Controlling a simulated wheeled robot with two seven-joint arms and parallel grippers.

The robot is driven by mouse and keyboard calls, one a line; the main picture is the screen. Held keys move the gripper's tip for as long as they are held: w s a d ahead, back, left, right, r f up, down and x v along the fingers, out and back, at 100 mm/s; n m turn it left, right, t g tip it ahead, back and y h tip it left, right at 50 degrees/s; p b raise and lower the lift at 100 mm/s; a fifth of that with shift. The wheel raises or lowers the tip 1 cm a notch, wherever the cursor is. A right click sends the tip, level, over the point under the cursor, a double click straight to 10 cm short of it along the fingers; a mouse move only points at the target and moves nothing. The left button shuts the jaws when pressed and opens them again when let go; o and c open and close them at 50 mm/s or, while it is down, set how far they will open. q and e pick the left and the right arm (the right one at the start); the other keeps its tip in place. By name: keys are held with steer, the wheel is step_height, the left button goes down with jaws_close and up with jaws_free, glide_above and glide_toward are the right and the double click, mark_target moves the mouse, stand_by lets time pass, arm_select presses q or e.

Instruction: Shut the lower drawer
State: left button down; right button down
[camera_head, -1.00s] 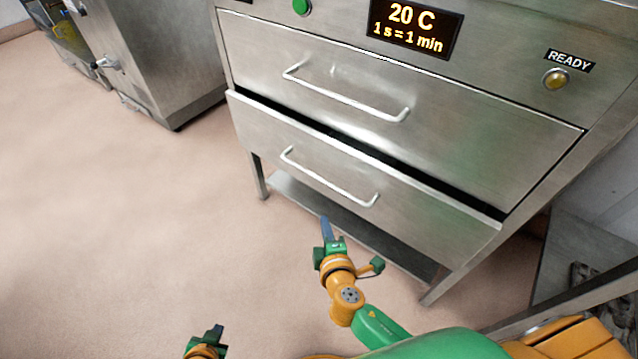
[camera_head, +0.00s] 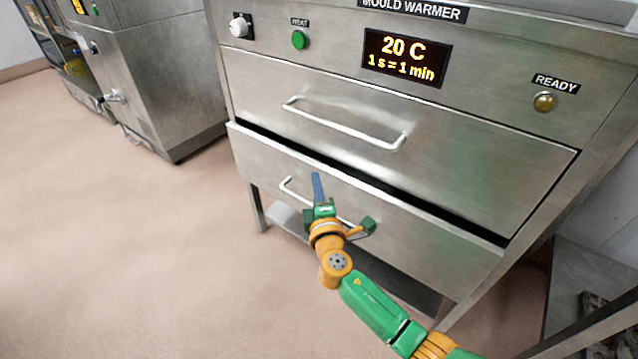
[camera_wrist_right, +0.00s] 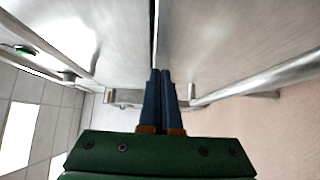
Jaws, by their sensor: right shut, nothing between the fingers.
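The lower drawer (camera_head: 420,228) of the steel mould warmer stands slightly out, with a dark gap along its top edge. Its bar handle (camera_head: 288,184) is partly hidden behind my right gripper. My right gripper (camera_head: 317,176) is shut and empty, with its blue fingers in front of the lower drawer's face near the handle. In the right wrist view the shut fingers (camera_wrist_right: 160,75) point along the seam between the two drawer fronts, with the lower handle (camera_wrist_right: 265,78) to their right. Whether they touch the drawer I cannot tell. My left gripper is not in view.
The upper drawer (camera_head: 460,150) looks closed. Above it, the panel has a display (camera_head: 405,57) reading 20 C, a green button (camera_head: 299,40) and a READY lamp (camera_head: 544,102). Another steel machine (camera_head: 165,75) stands at the left. The floor at the left is clear.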

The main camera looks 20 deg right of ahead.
mark_target(333, 177)
steer(key=shift+w+d, duration=0.25)
steer(key=shift+d, duration=0.1)
